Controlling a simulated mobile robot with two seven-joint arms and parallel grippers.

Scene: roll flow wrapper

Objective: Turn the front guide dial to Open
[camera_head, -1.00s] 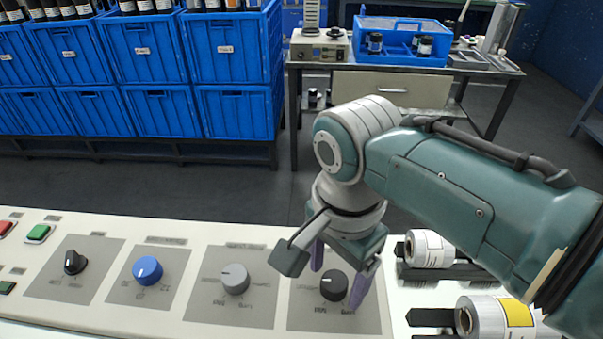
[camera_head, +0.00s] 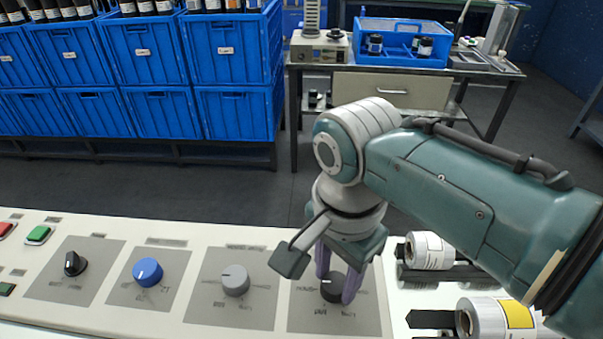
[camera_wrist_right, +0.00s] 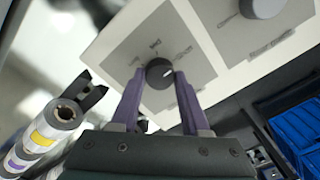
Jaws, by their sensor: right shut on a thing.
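The rightmost dial on the cream control panel is a dark round knob (camera_head: 331,289) on a grey plate (camera_head: 308,322); I take it as the front guide dial, though its lettering is too small to read. My right gripper (camera_head: 337,283) reaches down from above and is shut on this knob, one finger on each side. In the right wrist view the dark knob (camera_wrist_right: 160,73) sits between the purple fingertips of the right gripper (camera_wrist_right: 158,88), with a small pale mark on its face. The fingers partly cover it in the head view. My left gripper is out of view.
Left of it on the panel are a grey dial (camera_head: 235,281), a blue dial (camera_head: 147,272) and a black selector (camera_head: 74,263). Film rolls (camera_head: 428,250) lie close to the right. Blue crates (camera_head: 150,112) and a work table (camera_head: 398,88) stand behind, across open floor.

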